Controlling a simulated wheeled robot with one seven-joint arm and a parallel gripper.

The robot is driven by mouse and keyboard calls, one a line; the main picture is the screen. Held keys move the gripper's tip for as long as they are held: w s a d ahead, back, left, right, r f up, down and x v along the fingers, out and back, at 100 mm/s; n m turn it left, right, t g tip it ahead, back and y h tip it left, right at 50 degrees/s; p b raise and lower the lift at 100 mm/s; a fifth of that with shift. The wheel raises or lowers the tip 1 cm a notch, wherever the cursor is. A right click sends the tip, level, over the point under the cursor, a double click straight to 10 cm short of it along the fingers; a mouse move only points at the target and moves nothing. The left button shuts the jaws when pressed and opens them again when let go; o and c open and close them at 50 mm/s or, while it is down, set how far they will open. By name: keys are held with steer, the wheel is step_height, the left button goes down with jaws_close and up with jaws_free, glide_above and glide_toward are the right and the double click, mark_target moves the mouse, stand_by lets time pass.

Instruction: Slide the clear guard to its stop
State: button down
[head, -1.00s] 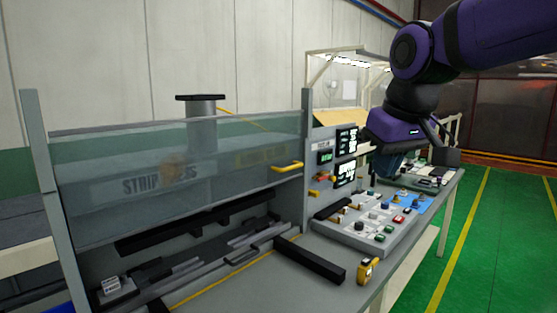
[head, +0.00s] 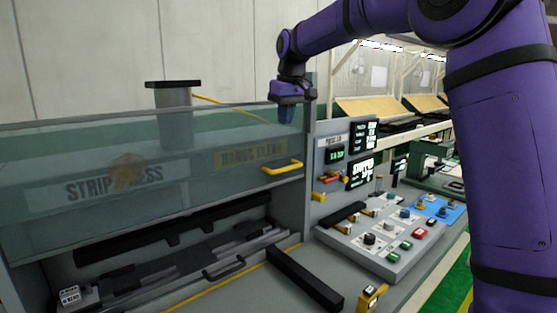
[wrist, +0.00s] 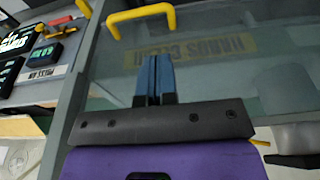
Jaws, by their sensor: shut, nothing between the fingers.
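The clear guard (head: 60,160) is a see-through panel across the front of the strip press. It is raised, with an open gap below its lower edge. My gripper (head: 286,115) is above the handle near the guard's upper right edge, with blue fingers pointing down. In the wrist view the shut, empty fingers (wrist: 154,75) point toward the yellow handle (wrist: 141,17), apart from it. The guard also shows in the wrist view (wrist: 215,75), with its yellow label behind it.
A grey post and display panel (head: 335,142) stand right of the guard. A button console (head: 385,240) is below it. A black bar (head: 305,280) and a yellow device (head: 371,297) lie on the bench. A press column (head: 175,112) rises behind the guard.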

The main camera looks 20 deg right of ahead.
glide_toward(278, 170)
steer(key=f, duration=0.2)
steer(key=w+f, duration=0.1)
steer(key=f, duration=0.4)
steer(key=shift+w+a+f, duration=0.15)
steer(key=shift+w+a, duration=0.15)
steer(key=shift+f, duration=0.15)
step_height(278, 170, down, 21)
stand_by(0.5)
